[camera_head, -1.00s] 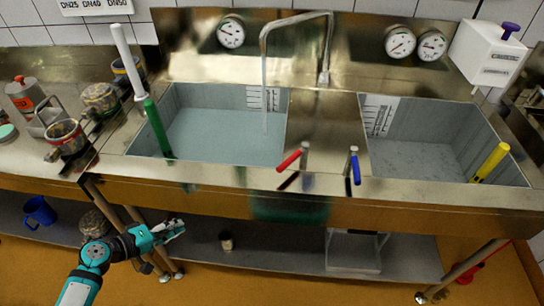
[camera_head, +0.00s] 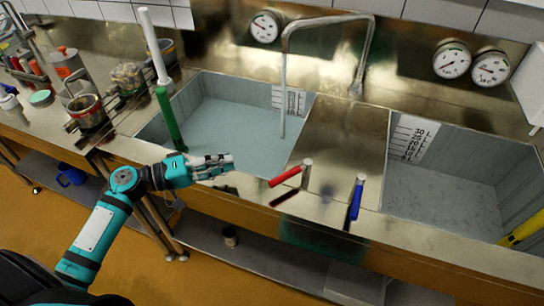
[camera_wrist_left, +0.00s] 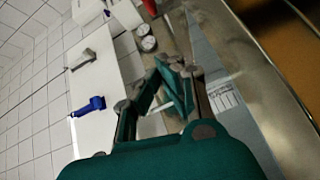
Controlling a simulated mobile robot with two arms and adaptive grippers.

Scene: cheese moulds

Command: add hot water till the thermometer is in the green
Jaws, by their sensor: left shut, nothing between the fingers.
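My left gripper (camera_head: 218,164) is shut and empty, over the front rim of the left basin. Its fingertips point right, a short way left of the red lever (camera_head: 285,177); they look apart from it. In the left wrist view the gripper (camera_wrist_left: 187,72) also looks empty. The blue lever (camera_head: 356,198) stands right of the red one. The left basin (camera_head: 214,88) holds bluish water, and a bent metal tap (camera_head: 330,19) reaches down over it. A round dial (camera_head: 265,27) hangs behind this basin; its needle is too small to read. My right gripper is out of view.
A green-and-white rod (camera_head: 168,118) leans at the left basin's left corner. The right basin (camera_head: 440,192) has a yellow rod (camera_head: 522,229) at its right, and two dials, left (camera_head: 452,61) and right (camera_head: 491,69), behind it. Pots and jars crowd the left counter.

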